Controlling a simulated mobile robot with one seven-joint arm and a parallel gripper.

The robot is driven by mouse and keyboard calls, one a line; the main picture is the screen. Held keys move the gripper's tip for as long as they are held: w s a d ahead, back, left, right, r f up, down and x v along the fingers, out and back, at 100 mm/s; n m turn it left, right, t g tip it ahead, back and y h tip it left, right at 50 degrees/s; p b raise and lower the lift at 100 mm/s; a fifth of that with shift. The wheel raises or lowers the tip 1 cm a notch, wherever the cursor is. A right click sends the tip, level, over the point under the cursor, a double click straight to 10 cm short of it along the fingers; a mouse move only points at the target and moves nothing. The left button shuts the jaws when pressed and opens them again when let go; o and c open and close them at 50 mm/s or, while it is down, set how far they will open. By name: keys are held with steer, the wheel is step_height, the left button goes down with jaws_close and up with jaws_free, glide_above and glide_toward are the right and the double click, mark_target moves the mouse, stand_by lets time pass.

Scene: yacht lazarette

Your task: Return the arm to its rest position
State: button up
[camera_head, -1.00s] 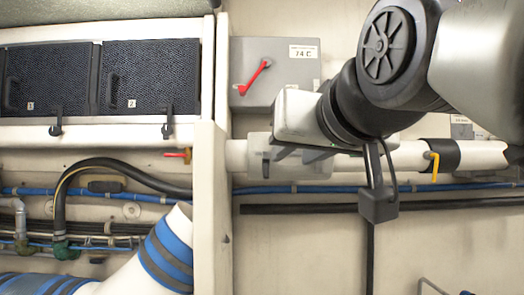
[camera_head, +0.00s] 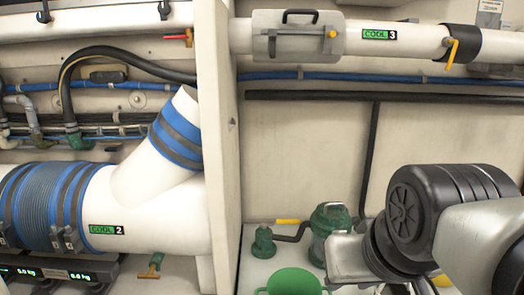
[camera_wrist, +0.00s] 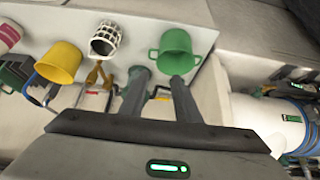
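My arm reaches in from the right edge of the head view, bent low, with the pale body of my gripper (camera_head: 345,258) above the shelf at the bottom. Its fingers cannot be made out there. In the wrist view the two dark fingers of my gripper (camera_wrist: 159,78) stand apart with nothing held between them. A green two-handled cup (camera_wrist: 176,45) is just beyond the right fingertip; whether they touch I cannot tell. The green cup (camera_head: 287,283) also shows at the bottom of the head view, left of my gripper.
A yellow mug (camera_wrist: 60,62) and a white slotted cup (camera_wrist: 105,40) stand near the fingers. A green strainer (camera_head: 328,225) is behind my gripper. A white upright panel (camera_head: 218,150) and a large white pipe (camera_head: 150,215) are at left.

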step_height(320, 180, up, 23)
steer(key=s+p, duration=0.1)
steer(key=p, duration=2.5)
steer(key=shift+s+d+r+g, duration=0.2)
steer(key=shift+s+g, duration=0.2)
